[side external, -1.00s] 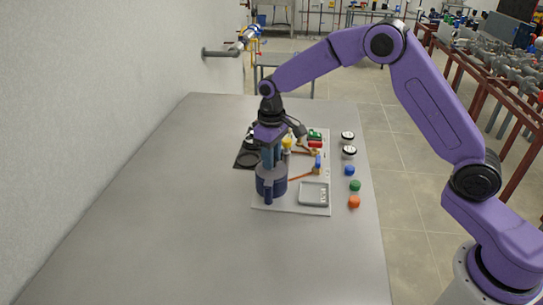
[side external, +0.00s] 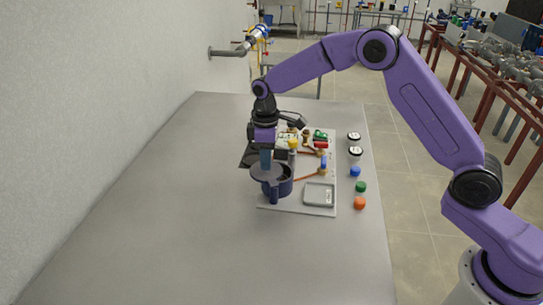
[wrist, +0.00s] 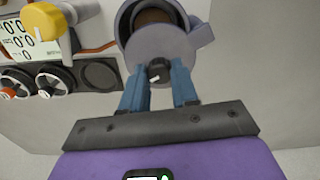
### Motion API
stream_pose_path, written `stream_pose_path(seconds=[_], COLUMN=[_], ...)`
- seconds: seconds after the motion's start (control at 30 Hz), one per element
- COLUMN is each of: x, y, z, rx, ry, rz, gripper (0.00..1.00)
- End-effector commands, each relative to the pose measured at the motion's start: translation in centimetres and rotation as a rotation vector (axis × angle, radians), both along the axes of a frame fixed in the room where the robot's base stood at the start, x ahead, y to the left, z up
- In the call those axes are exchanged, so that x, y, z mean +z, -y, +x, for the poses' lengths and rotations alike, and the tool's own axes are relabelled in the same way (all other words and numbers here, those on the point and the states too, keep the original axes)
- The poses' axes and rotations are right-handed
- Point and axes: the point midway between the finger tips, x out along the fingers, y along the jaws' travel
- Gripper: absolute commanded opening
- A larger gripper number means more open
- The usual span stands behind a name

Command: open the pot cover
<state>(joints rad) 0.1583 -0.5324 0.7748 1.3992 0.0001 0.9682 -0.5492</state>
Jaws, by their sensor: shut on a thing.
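The blue-grey pot (side external: 282,188) stands on the near left part of the light board on the table, its handle toward the camera. Its round cover (side external: 262,171) is lifted and shifted left, so part of the pot's mouth is open. My gripper (side external: 266,163) is above the pot, pointing down. In the wrist view, my gripper's blue fingers (wrist: 160,78) are shut on the dark knob of the cover (wrist: 160,47). Past the cover's edge, the pot (wrist: 130,14) shows a brown interior. The cover hides the rest of the mouth.
A grey tray (side external: 319,194) lies right of the pot. Blue, green and orange caps (side external: 360,203) line the table's right side. A dark stove with knobs (wrist: 98,73) and a yellow-topped item (wrist: 44,20) are close by. The table's left side is clear.

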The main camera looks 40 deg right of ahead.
Motion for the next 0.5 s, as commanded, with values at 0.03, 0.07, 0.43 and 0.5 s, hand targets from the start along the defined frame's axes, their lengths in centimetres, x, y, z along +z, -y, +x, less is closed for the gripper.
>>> stream_pose_path(seconds=[0.03, 0.07, 0.43, 0.5], x=[0.1, 0.1, 0.1, 0.1], y=[-0.4, -0.6, -2.6, -2.9], z=[0.1, 0.1, 0.1, 0.0], rx=[0.046, 0.075, 0.425, 0.491], ry=[0.001, 0.001, 0.001, 0.001], rz=[0.0, 0.0, 0.0, 0.001], gripper=[0.0, 0.0, 0.0, 0.0])
